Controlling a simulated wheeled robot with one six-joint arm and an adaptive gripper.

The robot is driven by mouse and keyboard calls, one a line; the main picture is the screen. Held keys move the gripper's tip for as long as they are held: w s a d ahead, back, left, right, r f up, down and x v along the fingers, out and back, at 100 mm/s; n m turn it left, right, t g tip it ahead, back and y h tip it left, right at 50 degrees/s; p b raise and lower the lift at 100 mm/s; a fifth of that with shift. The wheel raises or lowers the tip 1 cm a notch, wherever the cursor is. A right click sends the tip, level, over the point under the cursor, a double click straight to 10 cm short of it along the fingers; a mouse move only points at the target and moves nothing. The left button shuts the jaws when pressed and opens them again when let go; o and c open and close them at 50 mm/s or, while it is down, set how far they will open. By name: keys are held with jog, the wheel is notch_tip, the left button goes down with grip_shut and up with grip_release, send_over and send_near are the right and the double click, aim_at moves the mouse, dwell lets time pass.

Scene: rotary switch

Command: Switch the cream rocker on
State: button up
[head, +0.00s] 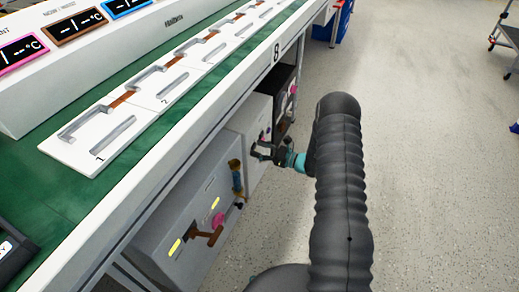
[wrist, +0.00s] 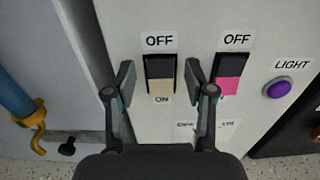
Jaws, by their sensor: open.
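The cream rocker (wrist: 160,86) is on a light grey panel in the wrist view, between OFF above and ON below. Its upper part looks black and its lower part cream; I cannot tell which end is pressed in. My gripper (wrist: 159,76) is open, with one finger on each side of the rocker in the picture. The fingers appear empty, and whether they touch the panel is unclear. In the head view my gripper (head: 262,151) is beside the grey boxes under the bench. The cream rocker cannot be made out there.
A pink rocker (wrist: 228,85) sits just right of my right finger, and a purple LIGHT button (wrist: 278,88) further right. A blue cylinder with a yellow hook (wrist: 35,125) is at left. The bench (head: 165,105) overhangs the boxes. Floor at right (head: 430,150) is clear.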

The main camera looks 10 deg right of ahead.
grip_shut()
jog(key=shift+f+b, duration=0.35)
jog(key=shift+b, duration=0.4)
jog(key=t+y+b, duration=0.1)
jog(key=b, duration=0.1)
jog(key=shift+f+b, duration=0.3)
jog(key=shift+b, duration=0.1)
jog(key=shift+d+t+y+b, duration=0.1)
jog(key=shift+t+y+b, duration=0.2)
jog(key=shift+y+b, duration=0.5)
jog(key=shift+r+b, duration=0.25)
jog(key=shift+b, duration=0.3)
grip_release()
jog(key=shift+s, duration=0.1)
